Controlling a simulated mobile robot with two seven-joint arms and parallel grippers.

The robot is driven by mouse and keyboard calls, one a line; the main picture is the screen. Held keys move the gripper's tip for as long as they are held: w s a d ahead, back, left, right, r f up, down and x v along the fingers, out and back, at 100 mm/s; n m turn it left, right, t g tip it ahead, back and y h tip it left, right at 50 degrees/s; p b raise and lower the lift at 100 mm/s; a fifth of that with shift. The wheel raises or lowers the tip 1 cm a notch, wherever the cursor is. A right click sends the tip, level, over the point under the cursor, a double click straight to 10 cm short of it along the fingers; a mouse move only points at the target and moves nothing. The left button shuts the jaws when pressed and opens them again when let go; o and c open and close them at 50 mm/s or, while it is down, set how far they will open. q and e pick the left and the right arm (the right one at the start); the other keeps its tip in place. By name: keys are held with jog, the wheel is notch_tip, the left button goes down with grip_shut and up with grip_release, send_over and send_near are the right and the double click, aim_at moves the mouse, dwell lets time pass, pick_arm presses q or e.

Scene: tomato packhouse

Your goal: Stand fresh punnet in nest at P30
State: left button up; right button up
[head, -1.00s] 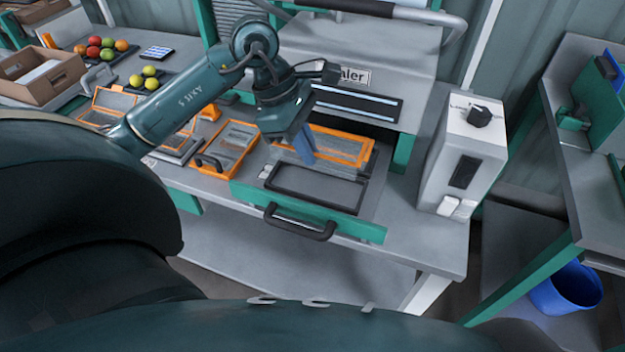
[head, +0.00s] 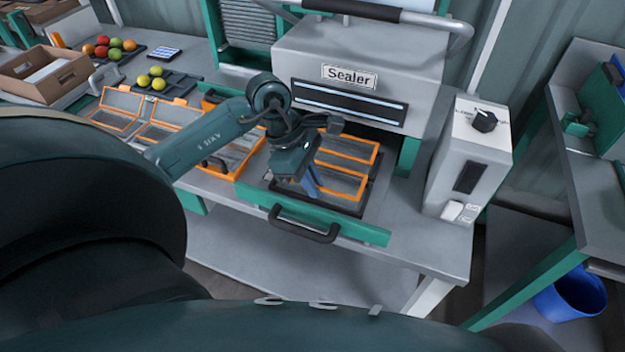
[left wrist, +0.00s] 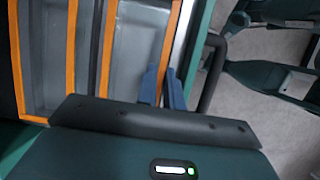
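A clear punnet with an orange rim (head: 345,186) sits in the front of the sealer's pulled-out green drawer (head: 360,232). It looks level and low in the nest. A second orange-rimmed punnet (head: 358,143) sits behind it. My left gripper (head: 312,190) is at the front punnet's near rim, its blue fingers pointing down. In the left wrist view the fingers (left wrist: 162,88) stand close together on either side of the orange rim, and appear shut on it. No label P30 is readable.
The sealer (head: 350,75) stands directly behind the drawer. A control box (head: 462,170) stands to the right. More orange-rimmed trays (head: 120,103) lie to the left, under and beside my arm. The drawer's black handle (head: 300,225) projects in front.

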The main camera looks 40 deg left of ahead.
pick_arm(q)
jog(key=o, duration=0.4)
pick_arm(e)
jog(key=shift+r, duration=0.15)
pick_arm(q)
jog(key=shift+r, duration=0.15)
jog(key=b+v, duration=0.1)
jog(key=v, duration=1.1)
pick_arm(e)
jog(key=shift+a, duration=0.3)
